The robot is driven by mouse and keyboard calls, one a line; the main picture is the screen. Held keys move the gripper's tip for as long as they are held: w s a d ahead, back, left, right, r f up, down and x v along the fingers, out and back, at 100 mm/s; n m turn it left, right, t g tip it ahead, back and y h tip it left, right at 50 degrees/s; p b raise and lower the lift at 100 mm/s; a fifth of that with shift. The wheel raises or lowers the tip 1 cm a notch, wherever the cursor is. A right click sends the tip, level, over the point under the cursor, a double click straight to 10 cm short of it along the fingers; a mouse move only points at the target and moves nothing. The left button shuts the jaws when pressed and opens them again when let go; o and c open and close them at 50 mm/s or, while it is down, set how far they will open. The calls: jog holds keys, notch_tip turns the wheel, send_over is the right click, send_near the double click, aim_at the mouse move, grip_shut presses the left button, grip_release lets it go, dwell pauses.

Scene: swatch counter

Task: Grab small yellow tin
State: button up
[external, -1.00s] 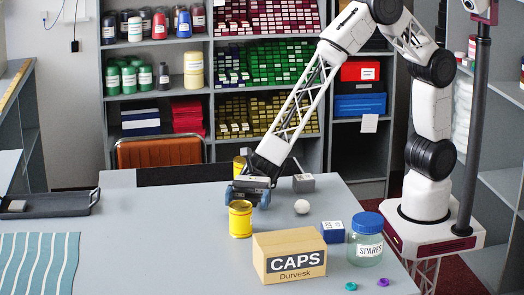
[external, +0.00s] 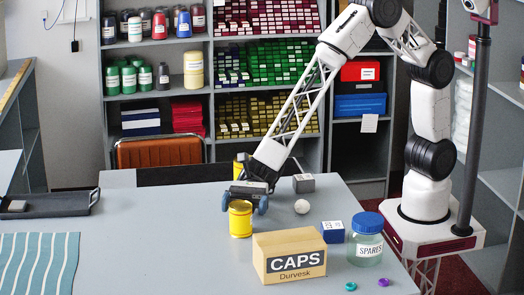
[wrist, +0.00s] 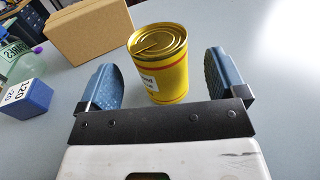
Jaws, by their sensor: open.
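A yellow tin (external: 240,221) with a metal lid stands upright on the grey table. In the wrist view the tin (wrist: 165,80) shows a white label and sits between the two blue fingers, with space on both sides. My gripper (external: 244,204) is open and empty, pointing down at the tin from behind; whether a finger touches it I cannot tell.
A cardboard CAPS box (external: 290,257) stands in front right of the near tin. A blue box (external: 333,232), a blue-lidded jar (external: 366,245), a white ball (external: 302,206) and a grey block (external: 303,183) are to the right.

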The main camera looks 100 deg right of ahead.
aim_at(241, 211)
jog(key=shift+x, duration=1.95)
jog(key=c, duration=1.2)
jog(key=shift+r, duration=0.1)
jog(key=shift+r, duration=5)
